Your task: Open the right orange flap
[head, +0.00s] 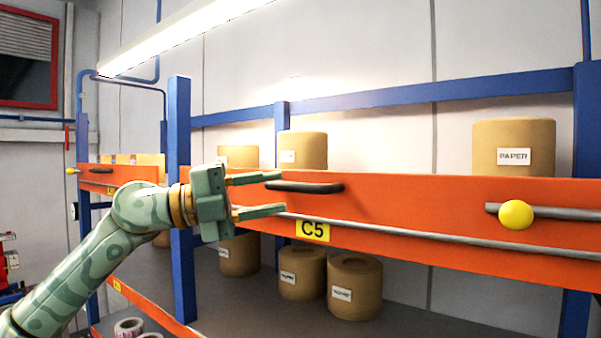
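A long orange flap (400,213) spans the rack's right bay. It stands upright, with paper rolls behind it. My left gripper (272,194) is in front of the flap's left end, just left of the handle. Its two fingers are spread apart, one above the other, and nothing shows between them. The upper fingertip is close to the handle's left end; I cannot tell whether they touch. My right gripper is not in view.
A yellow ball knob (515,215) on a grey rod sticks out at the flap's right. A blue post (180,200) stands behind my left wrist. Paper rolls (513,147) stand above, and several more rolls (354,287) stand on the lower grey shelf.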

